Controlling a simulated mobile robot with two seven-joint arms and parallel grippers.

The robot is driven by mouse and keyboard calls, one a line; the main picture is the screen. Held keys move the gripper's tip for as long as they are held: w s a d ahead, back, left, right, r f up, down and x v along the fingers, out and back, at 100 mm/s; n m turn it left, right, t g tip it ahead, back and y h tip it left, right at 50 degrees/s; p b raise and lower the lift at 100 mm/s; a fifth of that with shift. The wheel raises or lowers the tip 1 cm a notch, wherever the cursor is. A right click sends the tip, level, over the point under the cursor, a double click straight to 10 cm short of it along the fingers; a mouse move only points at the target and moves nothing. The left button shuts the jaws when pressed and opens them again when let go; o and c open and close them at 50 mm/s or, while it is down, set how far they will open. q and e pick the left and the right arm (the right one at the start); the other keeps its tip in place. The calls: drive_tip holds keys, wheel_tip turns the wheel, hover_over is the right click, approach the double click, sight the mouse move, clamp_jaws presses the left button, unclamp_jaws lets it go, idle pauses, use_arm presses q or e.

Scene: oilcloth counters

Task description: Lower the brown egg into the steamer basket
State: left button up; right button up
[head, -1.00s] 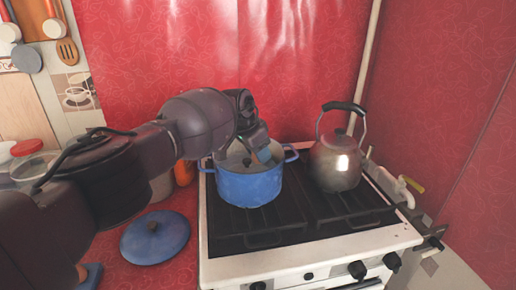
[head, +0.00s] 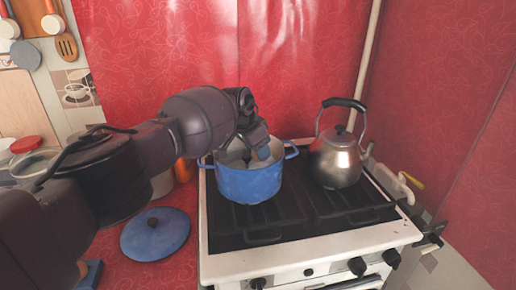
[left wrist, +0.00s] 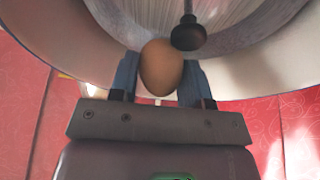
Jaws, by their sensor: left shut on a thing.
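The brown egg (left wrist: 161,68) is between the two fingers of my left gripper (left wrist: 160,78) in the left wrist view. The gripper is shut on it. In the head view my left gripper (head: 258,153) reaches into the open top of the blue pot (head: 250,184) on the stove, and the egg is hidden there. The steamer basket (left wrist: 135,17) shows in the left wrist view as a grey ribbed surface inside the pot's pale wall. A post with a black knob (left wrist: 188,33) rises from it, just right of the egg. I cannot tell the egg's height above the basket.
A metal kettle (head: 338,158) stands on the stove (head: 300,262), right of the pot. A blue lid (head: 155,234) lies on the red counter to the left. Jars (head: 30,145) stand behind my left arm. The stove's front right is clear.

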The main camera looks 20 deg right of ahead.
use_arm(q)
drive_tip(key=shift+f, duration=0.15)
drive_tip(key=shift+f, duration=0.2)
idle(0.4)
drive_tip(key=o, duration=0.7)
